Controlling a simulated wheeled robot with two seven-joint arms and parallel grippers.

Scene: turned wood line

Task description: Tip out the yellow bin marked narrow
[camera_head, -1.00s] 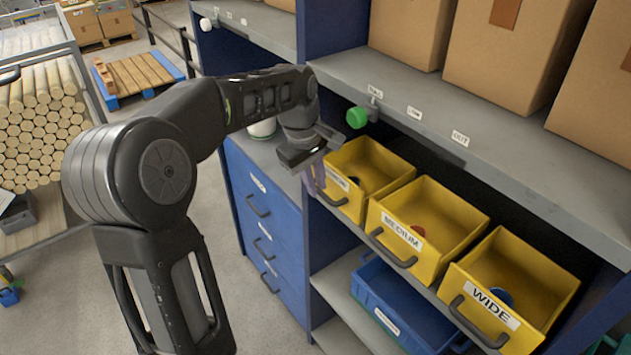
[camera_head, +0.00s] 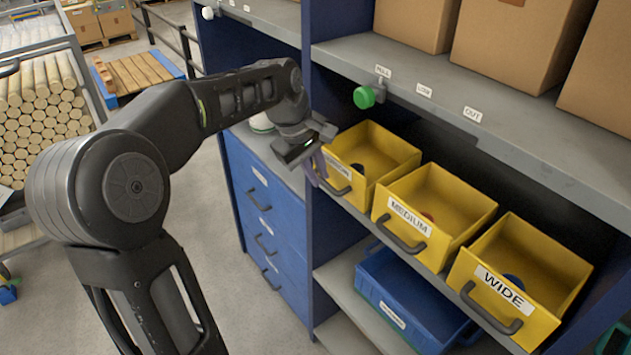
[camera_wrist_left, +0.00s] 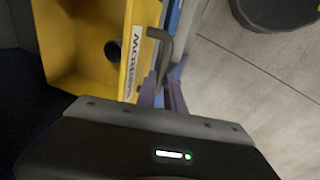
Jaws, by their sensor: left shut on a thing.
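The yellow narrow bin (camera_head: 395,170) stands at the left end of a row of three yellow bins on the shelf, upright as far as I can tell. Its label is partly covered by my gripper in the head view. My left gripper (camera_head: 319,172) is at the bin's front, shut on its dark handle. In the left wrist view the fingers (camera_wrist_left: 164,95) close around the lower part of the handle (camera_wrist_left: 162,45), beside the bin (camera_wrist_left: 85,60). A small dark round piece (camera_wrist_left: 113,50) lies inside the bin. My right gripper is not in view.
The medium bin (camera_head: 455,190) and wide bin (camera_head: 555,275) stand to the right. A grey shelf (camera_head: 470,90) with boxes and a green knob (camera_head: 364,97) is above. A blue tote (camera_head: 440,320) is below. Blue drawers (camera_head: 265,220) stand left, with open floor in front.

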